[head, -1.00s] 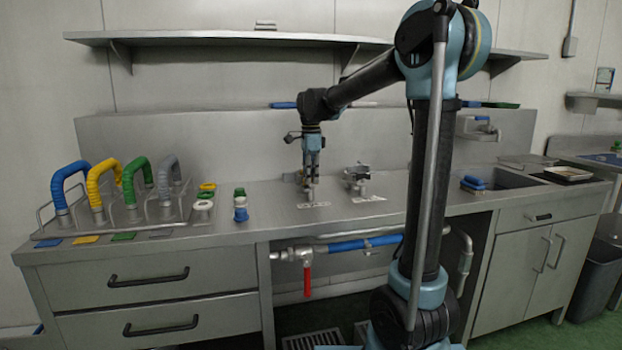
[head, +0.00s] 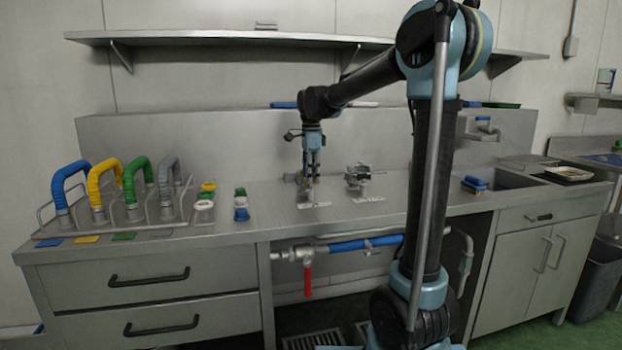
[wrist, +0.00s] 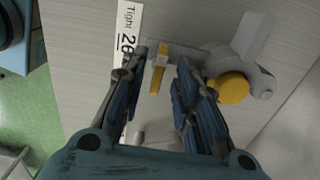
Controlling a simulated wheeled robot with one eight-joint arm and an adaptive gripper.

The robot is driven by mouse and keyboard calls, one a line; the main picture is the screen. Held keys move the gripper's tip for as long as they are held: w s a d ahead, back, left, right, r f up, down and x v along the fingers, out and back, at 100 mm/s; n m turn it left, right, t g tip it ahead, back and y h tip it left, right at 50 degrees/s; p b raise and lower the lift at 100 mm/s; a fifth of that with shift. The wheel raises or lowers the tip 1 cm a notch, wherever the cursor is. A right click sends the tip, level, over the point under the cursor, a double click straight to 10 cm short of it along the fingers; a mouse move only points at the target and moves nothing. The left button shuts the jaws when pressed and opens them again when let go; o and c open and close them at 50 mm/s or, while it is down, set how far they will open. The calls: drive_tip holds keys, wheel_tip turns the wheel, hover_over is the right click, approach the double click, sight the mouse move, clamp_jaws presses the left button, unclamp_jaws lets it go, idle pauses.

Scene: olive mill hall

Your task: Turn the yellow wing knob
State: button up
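The yellow wing knob (wrist: 158,68) shows in the wrist view as a narrow upright yellow bar on a grey fitting above the steel worktop. My gripper (wrist: 162,62) is open, with one finger on each side of the bar and a gap visible on both sides. In the head view my gripper (head: 311,182) points down at the worktop, and its fingers mostly hide the knob. A white label (wrist: 129,45) reading "Tight" and a partly hidden number lies left of the knob in the wrist view.
A grey fitting with a round yellow end (wrist: 232,89) stands close right of my fingers. In the head view a metal fitting (head: 358,174) stands right of my gripper. Several coloured hoses (head: 98,185) and stacked caps (head: 241,205) are at left. A shelf (head: 230,39) runs above.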

wheel_tip(320, 180, up, 11)
drive_tip(key=shift+r, duration=0.15)
idle(0.5)
drive_tip(key=s+d+f+n+t, duration=0.1)
drive_tip(key=s+d+f+n, duration=0.4)
drive_tip(key=s+d+f, duration=0.55)
drive_tip(key=s+d+f+n+t, duration=0.1)
drive_tip(key=s+d+f+n, duration=0.6)
drive_tip(key=s, duration=0.6)
drive_tip(key=s+d+f+n, duration=0.3)
drive_tip(key=s+f, duration=0.5)
drive_tip(key=f, duration=0.5)
drive_tip(key=shift+s+d+f, duration=0.2)
drive_tip(key=shift+d+f, duration=0.05)
drive_tip(key=shift+d, duration=0.45)
